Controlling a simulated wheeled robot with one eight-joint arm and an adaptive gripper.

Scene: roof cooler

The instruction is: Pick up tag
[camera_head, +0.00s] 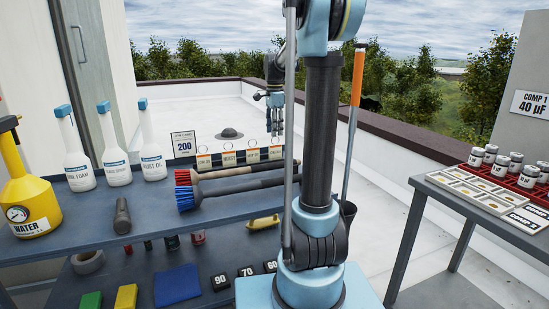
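Several tags stand in a row at the back of the grey table, white with black and orange bands and a ring at the top of each. They are a left tag (204,160), a second tag (228,157), a third tag (252,155) and a right tag (275,153). Their lettering is too small to read surely. My gripper (275,132) points down above the right tag. Its two fingers look apart with nothing between them. Whether a fingertip touches the ring there is too small to tell. My arm column hides what lies just right of the tags.
The grey table (150,225) holds two brushes (240,172) in front of the tags, white bottles (113,160), a yellow water can (28,195) and a "200" sign (183,144). A right-hand table (440,188) carries a red rack (510,178) of jars.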

